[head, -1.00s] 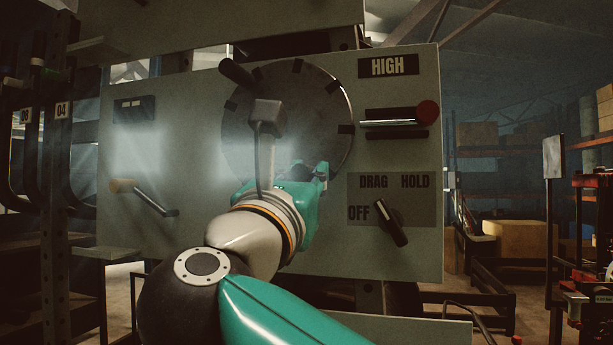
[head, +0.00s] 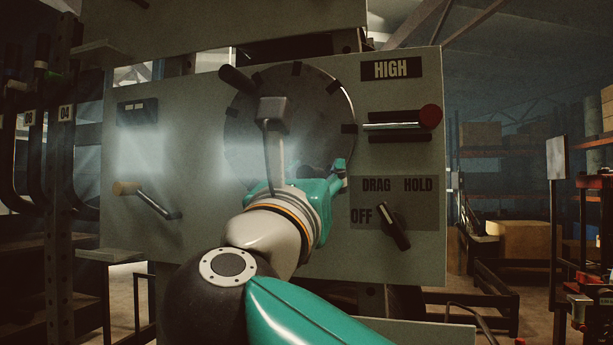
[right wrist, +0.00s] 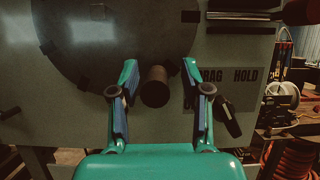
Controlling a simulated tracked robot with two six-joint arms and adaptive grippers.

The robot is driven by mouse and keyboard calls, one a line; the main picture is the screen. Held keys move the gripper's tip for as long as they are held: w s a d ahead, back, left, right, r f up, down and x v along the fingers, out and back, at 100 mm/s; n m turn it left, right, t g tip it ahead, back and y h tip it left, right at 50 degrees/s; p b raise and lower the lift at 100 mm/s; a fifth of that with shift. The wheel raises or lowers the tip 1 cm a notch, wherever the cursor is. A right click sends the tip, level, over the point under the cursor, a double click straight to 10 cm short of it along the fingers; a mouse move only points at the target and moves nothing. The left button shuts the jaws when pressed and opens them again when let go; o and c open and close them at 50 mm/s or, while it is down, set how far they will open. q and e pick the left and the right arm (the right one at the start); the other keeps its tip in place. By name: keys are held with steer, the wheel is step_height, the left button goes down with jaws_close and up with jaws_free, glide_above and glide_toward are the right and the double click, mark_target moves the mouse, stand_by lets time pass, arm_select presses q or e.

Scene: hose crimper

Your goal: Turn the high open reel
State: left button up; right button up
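The reel, a large dark disc (head: 322,112) with notches at its rim, is on the grey panel below and left of the HIGH label (head: 391,69). A black peg handle (head: 237,79) sticks out at its upper left. In the right wrist view a dark round peg (right wrist: 155,88) stands out near the lower edge of the disc (right wrist: 105,58). My right gripper (head: 305,178) is at the disc's lower edge. In the right wrist view it is open (right wrist: 159,68), its fingers either side of the peg with gaps. My left gripper is out of view.
Right of the disc is a red-knobbed lever (head: 428,117). Below it is the DRAG/HOLD/OFF selector (head: 395,226). A lever with a tan grip (head: 127,188) is at the panel's left. A rack of curved black bars (head: 30,150) stands further left.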

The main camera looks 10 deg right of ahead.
steer(key=shift+a+f, duration=0.1)
steer(key=v, duration=1.2)
